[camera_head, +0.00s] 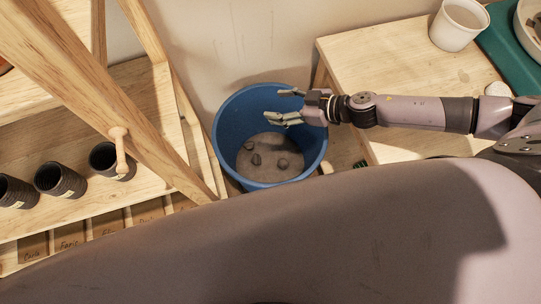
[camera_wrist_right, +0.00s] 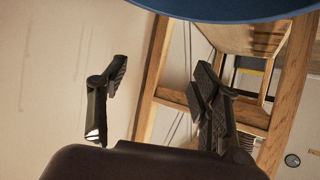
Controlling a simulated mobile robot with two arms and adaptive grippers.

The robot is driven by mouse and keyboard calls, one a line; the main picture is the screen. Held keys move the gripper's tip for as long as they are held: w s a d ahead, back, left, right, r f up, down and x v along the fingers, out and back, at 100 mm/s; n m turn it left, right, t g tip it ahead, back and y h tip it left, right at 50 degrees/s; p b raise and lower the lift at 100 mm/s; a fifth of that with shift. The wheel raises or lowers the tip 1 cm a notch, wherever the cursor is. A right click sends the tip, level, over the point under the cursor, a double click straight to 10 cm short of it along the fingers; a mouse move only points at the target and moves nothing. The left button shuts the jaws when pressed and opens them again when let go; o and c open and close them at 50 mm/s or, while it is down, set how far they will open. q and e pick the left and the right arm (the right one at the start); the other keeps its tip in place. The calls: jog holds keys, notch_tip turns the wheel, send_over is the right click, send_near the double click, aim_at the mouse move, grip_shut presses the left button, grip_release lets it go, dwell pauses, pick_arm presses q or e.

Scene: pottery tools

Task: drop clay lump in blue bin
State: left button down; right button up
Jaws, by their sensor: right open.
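The blue bin (camera_head: 222,137) stands on the floor between the shelf and the table in the head view. Several small dark clay lumps (camera_head: 283,164) lie on the greyish material at its bottom. My right gripper (camera_head: 281,106) is over the bin's right rear part, with its fingers apart and nothing between them. In the right wrist view its two fingers (camera_wrist_right: 153,95) are spread and empty, and the blue bin's edge (camera_wrist_right: 235,12) crosses the top. I cannot tell which lump is the task's one. My left gripper is not in view.
A wooden table (camera_head: 375,62) is to the right, with a white cup (camera_head: 458,27) and a green mat (camera_head: 512,48). A wooden shelf (camera_head: 160,105) with several dark cups (camera_head: 60,179) is at left. A slanted wooden post (camera_head: 110,105) stands in front of it.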

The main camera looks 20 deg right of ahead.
jog(key=shift+r, duration=1.85)
